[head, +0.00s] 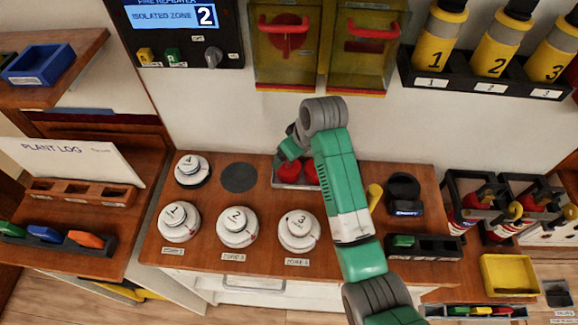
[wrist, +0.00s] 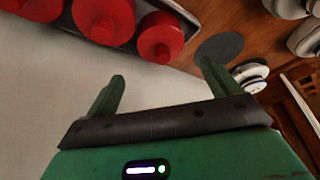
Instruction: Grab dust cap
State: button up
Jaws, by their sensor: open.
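Several round red caps, which look like the dust caps, sit in a grey tray (head: 284,186) on the wooden bench, partly hidden behind my arm. One red cap (head: 311,173) shows beside the arm. In the wrist view the nearest red cap (wrist: 160,38) lies at the top, with another red cap (wrist: 106,20) to its left. My gripper (wrist: 162,85) is open and nothing shows between its fingers. The caps lie beyond the fingertips, apart from them. In the head view my gripper (head: 287,150) is over the back of the bench, near the tray, its fingers hard to make out.
White numbered detectors, such as detector 3 (head: 299,230), stand left and front of the tray. A dark round pad (head: 239,178) lies left of it. A yellow object (head: 375,195) and a black item (head: 404,194) are right of my arm. The wall rises behind.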

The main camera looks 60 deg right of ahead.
aim_at(289, 167)
jog(key=x, duration=0.4)
jog(key=shift+s+a+f+p, duration=0.1)
jog(key=shift+a+f+p, duration=0.1)
jog(key=shift+a+p, duration=0.15)
jog(key=shift+d+f, duration=0.1)
jog(key=shift+f, duration=0.3)
jog(key=shift+c, duration=0.4)
jog(key=c, duration=1)
